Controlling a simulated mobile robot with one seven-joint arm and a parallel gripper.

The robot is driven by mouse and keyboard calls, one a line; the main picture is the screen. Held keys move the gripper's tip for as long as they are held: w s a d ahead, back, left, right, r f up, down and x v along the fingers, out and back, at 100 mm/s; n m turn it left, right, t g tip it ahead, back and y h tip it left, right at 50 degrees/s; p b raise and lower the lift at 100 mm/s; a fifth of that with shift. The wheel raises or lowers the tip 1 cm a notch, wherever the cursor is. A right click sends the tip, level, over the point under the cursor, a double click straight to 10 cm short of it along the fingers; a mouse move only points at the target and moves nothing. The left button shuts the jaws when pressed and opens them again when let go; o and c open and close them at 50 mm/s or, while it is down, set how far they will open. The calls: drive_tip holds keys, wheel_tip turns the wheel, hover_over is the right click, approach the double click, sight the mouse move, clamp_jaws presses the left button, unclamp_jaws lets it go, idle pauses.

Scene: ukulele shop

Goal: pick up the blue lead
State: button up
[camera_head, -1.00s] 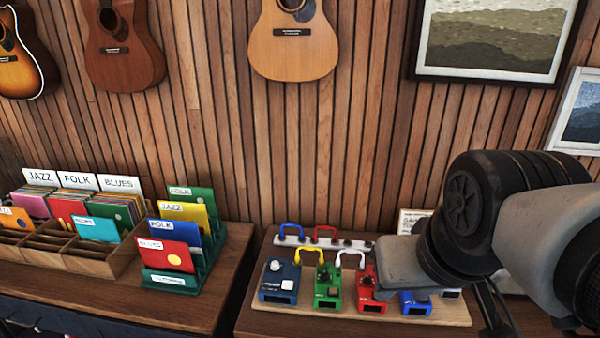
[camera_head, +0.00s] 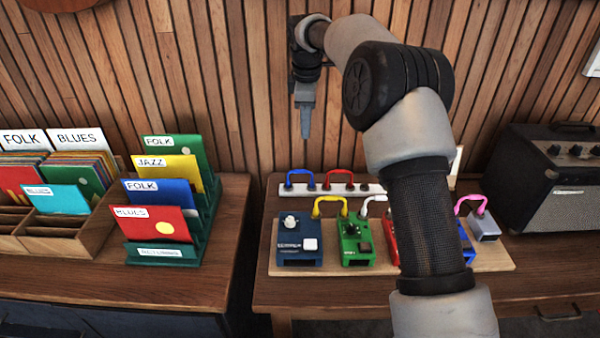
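The blue lead (camera_head: 300,171) is a small arched patch cable standing on a white strip (camera_head: 345,191) at the back of the pedal board. It is at the strip's left end, beside a red lead (camera_head: 339,172). My gripper (camera_head: 306,136) points down above and slightly right of the blue lead in the picture, with a visible gap between them. Its fingers show as one narrow dark shape, so I cannot tell whether they are open or shut. Nothing shows in them.
The wooden pedal board (camera_head: 325,268) holds a dark blue pedal (camera_head: 299,243), a green pedal (camera_head: 352,246) and others partly behind my arm. Yellow (camera_head: 329,199), white and pink (camera_head: 470,198) leads stand there too. An amplifier (camera_head: 550,185) is right; record racks (camera_head: 160,254) are left.

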drive_tip(key=n+b, duration=0.1)
approach(301, 170)
drive_tip(key=x, duration=0.9)
drive_tip(key=shift+w+f, duration=0.15)
drive_tip(key=shift+f, duration=0.25)
drive_tip(key=shift+w+f, duration=0.1)
drive_tip(key=shift+f, duration=0.4)
clamp_jaws()
